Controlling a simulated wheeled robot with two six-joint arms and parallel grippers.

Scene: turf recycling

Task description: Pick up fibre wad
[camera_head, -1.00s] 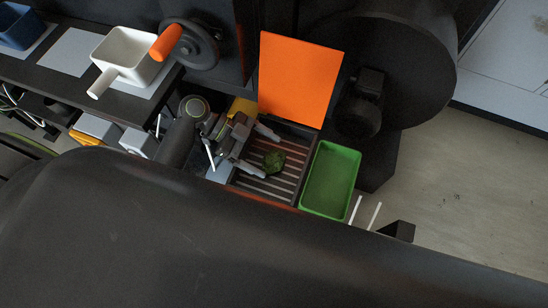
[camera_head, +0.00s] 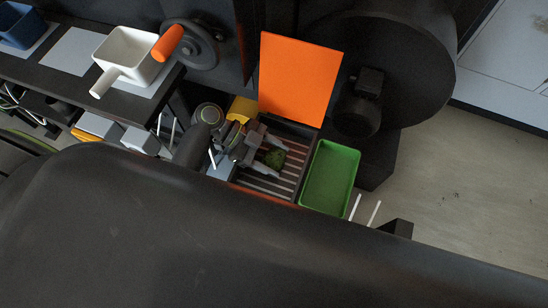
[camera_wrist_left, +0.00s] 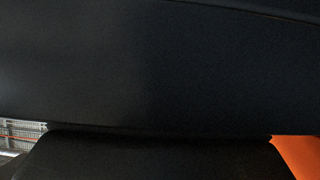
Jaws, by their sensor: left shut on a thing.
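The fibre wad (camera_head: 275,158) is a small dark green clump over the slatted grate of a dark tray (camera_head: 285,184), in the head view. My left gripper (camera_head: 272,156) comes in from the left and is shut on the wad, with a finger on either side of it. I cannot tell whether the wad touches the slats. The left wrist view is mostly filled by dark surfaces and does not show the wad or the fingers. My right gripper is not in view.
A green bin (camera_head: 330,178) stands right of the tray. An orange panel (camera_head: 297,80) rises behind it. A white scoop-like container (camera_head: 126,55) sits on the dark bench at upper left. A dark round machine (camera_head: 400,60) is at upper right. Open floor (camera_head: 470,190) lies right.

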